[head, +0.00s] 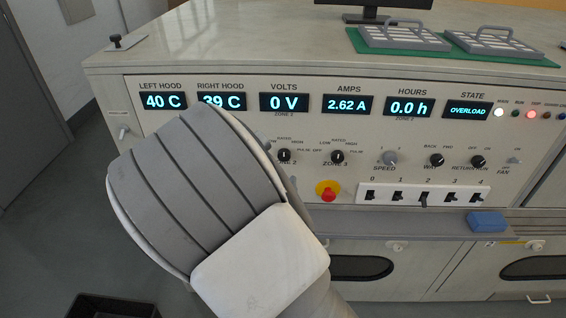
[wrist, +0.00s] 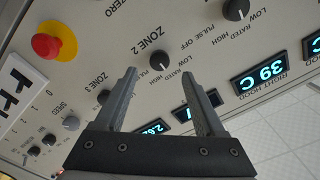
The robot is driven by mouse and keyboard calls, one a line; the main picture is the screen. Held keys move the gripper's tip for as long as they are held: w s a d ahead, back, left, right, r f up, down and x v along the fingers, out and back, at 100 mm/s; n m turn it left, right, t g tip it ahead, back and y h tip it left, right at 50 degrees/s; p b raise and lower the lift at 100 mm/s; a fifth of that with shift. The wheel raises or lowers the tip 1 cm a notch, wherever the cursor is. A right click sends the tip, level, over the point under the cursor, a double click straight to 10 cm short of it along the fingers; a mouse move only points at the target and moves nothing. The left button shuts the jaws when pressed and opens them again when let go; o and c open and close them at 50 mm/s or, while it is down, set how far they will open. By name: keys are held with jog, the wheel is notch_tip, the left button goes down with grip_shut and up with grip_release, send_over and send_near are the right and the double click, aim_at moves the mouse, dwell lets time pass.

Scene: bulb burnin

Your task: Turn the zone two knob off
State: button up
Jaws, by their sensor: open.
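The zone two knob (wrist: 160,60) is a small black dial below its ZONE 2 label in the wrist view, which shows the panel turned round. It also shows in the head view (head: 284,155), beside my arm, which covers part of its label. I cannot tell which mark its pointer is at. My gripper (wrist: 159,74) is open and empty, its two fingers apart and pointing toward the panel, with the knob in line with the gap between the tips. The knob does not appear gripped. In the head view my arm hides the gripper.
The zone three knob (head: 338,156) sits to the right, above a red emergency button (head: 327,191) on a yellow base. Another black knob (wrist: 236,8) is near the wrist view's top. The state display (head: 467,110) reads OVERLOAD; amps (head: 350,104) read 2.62 A. A blue block (head: 487,221) lies on the ledge.

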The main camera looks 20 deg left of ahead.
aim_at(283, 158)
jog(key=x, duration=0.6)
jog(key=shift+c, duration=0.4)
grip_shut()
